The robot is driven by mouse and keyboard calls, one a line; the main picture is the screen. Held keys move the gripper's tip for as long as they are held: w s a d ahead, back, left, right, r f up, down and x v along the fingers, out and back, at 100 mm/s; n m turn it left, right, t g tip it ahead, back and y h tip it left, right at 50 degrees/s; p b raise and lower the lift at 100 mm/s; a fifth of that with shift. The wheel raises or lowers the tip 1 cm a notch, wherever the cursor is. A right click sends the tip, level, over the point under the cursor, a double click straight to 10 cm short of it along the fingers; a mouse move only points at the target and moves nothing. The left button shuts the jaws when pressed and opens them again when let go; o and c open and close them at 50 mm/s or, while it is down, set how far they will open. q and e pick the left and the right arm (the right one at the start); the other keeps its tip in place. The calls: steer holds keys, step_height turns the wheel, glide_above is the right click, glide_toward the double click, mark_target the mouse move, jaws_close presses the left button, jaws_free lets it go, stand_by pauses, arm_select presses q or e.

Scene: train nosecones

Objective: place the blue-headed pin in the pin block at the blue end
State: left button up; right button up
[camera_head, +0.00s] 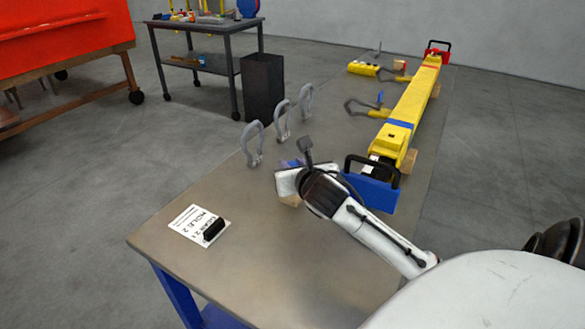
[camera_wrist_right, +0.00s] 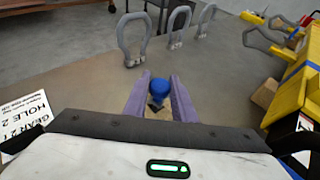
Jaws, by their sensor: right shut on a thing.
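My right gripper (camera_head: 283,180) is shut and reaches over the near part of the table. In the right wrist view its two purple fingers (camera_wrist_right: 159,92) stand on either side of the blue-headed pin (camera_wrist_right: 158,82) and grip it. The pin's lower part is mostly hidden. A long yellow beam (camera_head: 413,100) lies along the table's right side, with a blue end piece (camera_head: 374,190) with a black handle at its near end and a red one (camera_head: 437,52) at its far end. I cannot tell for sure which part is the pin block. My left gripper is not in view.
Several grey shackles (camera_head: 254,143) stand left of the beam. A white card (camera_head: 191,224) with a black clip lies at the table's near left. Yellow pieces with grey hooks (camera_head: 363,69) lie beside the beam. The table (camera_head: 270,275) is bare in front of my gripper.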

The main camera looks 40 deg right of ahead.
steer(key=o, duration=1.1)
steer(key=shift+f, duration=0.25)
steer(key=shift+r, duration=0.2)
steer(key=p+v, duration=0.1)
steer(key=v, duration=1.1)
steer(key=shift+f, duration=0.1)
